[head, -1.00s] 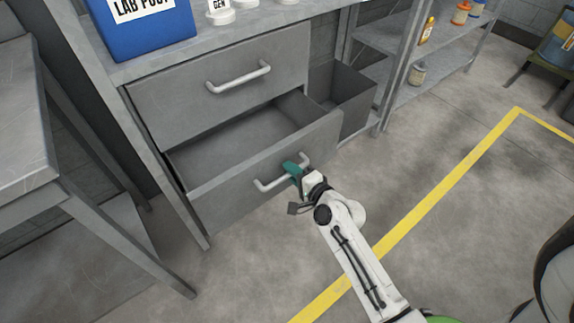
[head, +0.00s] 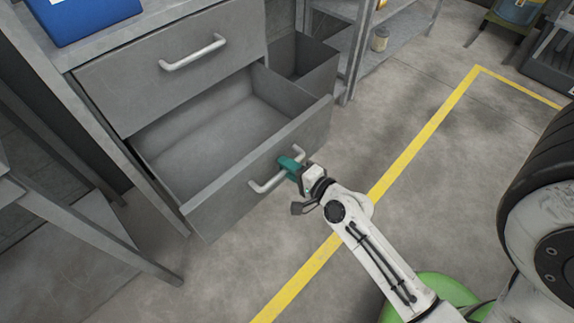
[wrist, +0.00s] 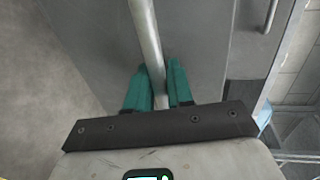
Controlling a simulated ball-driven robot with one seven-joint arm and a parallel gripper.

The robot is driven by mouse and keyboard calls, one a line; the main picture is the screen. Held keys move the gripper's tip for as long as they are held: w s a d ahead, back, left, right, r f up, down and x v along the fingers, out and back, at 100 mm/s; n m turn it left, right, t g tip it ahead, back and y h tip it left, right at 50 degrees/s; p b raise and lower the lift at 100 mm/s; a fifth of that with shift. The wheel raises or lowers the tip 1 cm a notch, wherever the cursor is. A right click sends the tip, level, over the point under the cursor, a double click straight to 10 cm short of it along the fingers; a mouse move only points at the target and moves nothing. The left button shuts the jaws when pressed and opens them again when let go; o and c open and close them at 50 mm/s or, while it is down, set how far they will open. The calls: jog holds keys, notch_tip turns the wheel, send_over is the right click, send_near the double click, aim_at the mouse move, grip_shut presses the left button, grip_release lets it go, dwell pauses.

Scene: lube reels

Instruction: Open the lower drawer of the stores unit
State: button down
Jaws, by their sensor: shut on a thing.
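The grey stores unit has an upper drawer (head: 120,88), which is shut, and a lower drawer (head: 222,182), which stands well out from the unit. The inside of the lower drawer looks empty. Its pale bar handle (head: 265,184) is on the front. My gripper (head: 289,165) is at this handle, with its teal fingers on either side of the bar. In the wrist view my gripper (wrist: 158,88) is shut on the handle (wrist: 148,40), which runs between the fingertips.
A grey open bin (head: 302,68) stands right of the drawers. A table leg (head: 100,235) is at the left. A blue box (head: 80,18) sits on the unit's top. A yellow floor line (head: 400,165) crosses clear floor at the right.

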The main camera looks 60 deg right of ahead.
jog(key=c, duration=1.1)
grip_release()
jog(key=shift+c, duration=0.2)
jog(key=v, duration=1)
jog(key=shift+s+b, duration=0.35)
jog(key=shift+a, duration=0.25)
jog(key=w+a+f+n+g+y, duration=0.2)
jog(key=a+f+n+g+y, duration=0.15)
jog(key=a+n, duration=0.35)
jog(key=w+a+f+n+g+y, duration=0.15)
jog(key=a+n+g+y, duration=0.25)
jog(key=n, duration=0.4)
jog(key=s+d+n+g+h, duration=0.1)
jog(key=s+n+g+h, duration=0.35)
jog(key=n+g, duration=0.2)
notch_tip(320, 180, up, 20)
jog(key=s+y+p, duration=0.1)
jog(key=p, duration=1.9)
jog(key=shift+r+m, duration=0.15)
jog(key=shift+m, duration=0.2)
